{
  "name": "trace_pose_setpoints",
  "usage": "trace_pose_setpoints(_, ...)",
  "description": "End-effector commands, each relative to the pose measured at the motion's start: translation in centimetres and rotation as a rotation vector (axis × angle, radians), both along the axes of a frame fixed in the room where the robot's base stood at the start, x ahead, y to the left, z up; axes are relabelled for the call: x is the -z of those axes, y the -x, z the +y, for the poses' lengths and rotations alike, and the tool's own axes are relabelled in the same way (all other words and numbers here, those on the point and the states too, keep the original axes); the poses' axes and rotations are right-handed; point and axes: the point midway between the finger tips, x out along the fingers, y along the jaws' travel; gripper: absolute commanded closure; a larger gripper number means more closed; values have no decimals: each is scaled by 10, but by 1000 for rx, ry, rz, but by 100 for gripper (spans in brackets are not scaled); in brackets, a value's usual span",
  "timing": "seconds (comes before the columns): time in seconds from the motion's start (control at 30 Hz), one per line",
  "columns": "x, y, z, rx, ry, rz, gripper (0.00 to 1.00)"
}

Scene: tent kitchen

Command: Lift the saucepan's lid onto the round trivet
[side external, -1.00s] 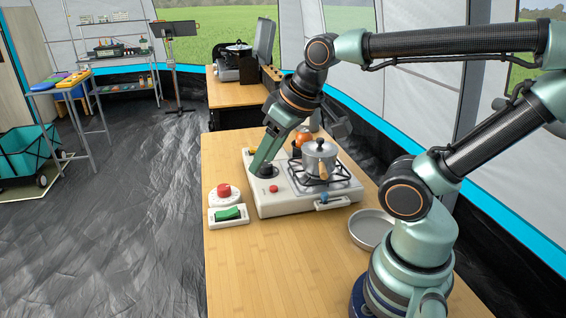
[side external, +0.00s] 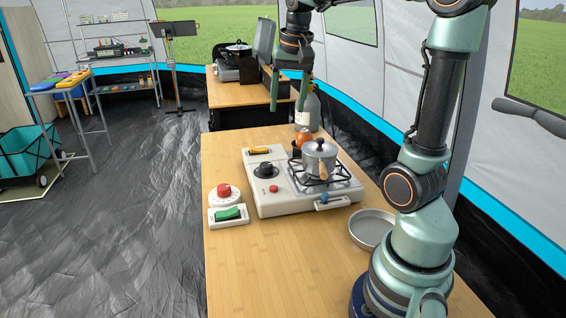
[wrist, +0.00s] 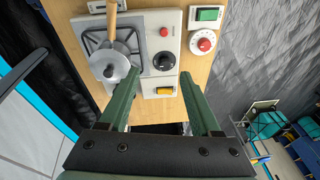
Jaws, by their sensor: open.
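The saucepan (side external: 318,166) stands on the stove's right-hand burner in the side view, its wooden handle toward the front. Its grey metal lid (side external: 320,148) is on top with a small dark knob; the lid also shows left of my fingers in the wrist view (wrist: 112,60). My gripper (side external: 290,100) is open and empty, fingers pointing down, high above and behind the stove. In the wrist view my two green fingers (wrist: 160,80) are spread apart. A shallow round metal dish (side external: 371,229) lies at the table's right; I cannot tell whether it is the round trivet.
The stove (side external: 290,190) has a black dial, red button and yellow switch. A red-knobbed dial (side external: 224,195) and green switch (side external: 228,214) sit left of it. A bottle (side external: 307,112) and an orange-brown object (side external: 303,137) stand behind. The table's front left is clear.

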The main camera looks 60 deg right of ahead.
Motion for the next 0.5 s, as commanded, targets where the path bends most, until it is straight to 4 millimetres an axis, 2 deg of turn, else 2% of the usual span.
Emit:
trace_pose_setpoints(0.03,2,-1,-26,103,-24,26,36)
trace_pose_setpoints(0.2,8,8,-95,399,-93,94,36)
trace_pose_setpoints(0.33,14,18,-130,554,-128,128,36)
trace_pose_setpoints(0.5,19,25,-150,645,-147,146,36)
